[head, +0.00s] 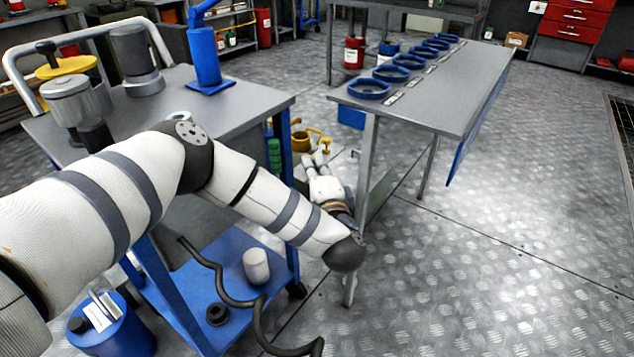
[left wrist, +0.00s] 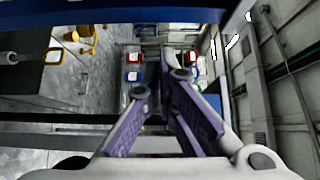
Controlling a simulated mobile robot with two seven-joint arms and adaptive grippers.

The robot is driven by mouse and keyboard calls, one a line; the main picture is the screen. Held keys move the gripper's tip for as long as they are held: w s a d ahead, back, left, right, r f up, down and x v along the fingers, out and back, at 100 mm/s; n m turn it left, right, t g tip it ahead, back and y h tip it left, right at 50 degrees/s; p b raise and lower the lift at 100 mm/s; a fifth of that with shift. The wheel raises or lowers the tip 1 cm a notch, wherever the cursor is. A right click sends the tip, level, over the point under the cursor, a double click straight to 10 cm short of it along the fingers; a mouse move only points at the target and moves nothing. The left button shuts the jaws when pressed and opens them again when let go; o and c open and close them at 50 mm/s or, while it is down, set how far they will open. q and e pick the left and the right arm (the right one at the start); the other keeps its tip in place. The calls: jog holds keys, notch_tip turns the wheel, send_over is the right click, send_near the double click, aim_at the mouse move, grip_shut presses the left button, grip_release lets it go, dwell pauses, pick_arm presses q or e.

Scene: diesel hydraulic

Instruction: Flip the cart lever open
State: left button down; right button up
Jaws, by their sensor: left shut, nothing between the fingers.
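My left gripper (head: 318,160) is low in the gap between the grey-topped cart (head: 240,110) and the grey table, pointing away from me. In the left wrist view its purple-padded fingers (left wrist: 163,70) converge at their tips, shut, with nothing between them. A yellow fitting with a handle-like arm (head: 312,138) shows just behind the fingers in the head view, by the cart's far side. Yellow parts (left wrist: 85,35) also show at upper left in the left wrist view, apart from the fingers. I cannot tell which part is the cart lever. My right gripper is not in view.
The grey table (head: 440,85) carries several blue rings, and its near leg (head: 364,180) stands close to my wrist. Open floor lies at right.

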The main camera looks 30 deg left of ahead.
aim_at(272, 165)
pick_arm(q)
jog(key=a, duration=0.2)
jog(key=s+a, duration=0.1)
jog(key=a, duration=0.1)
jog(key=shift+s, duration=0.15)
dwell(0.4)
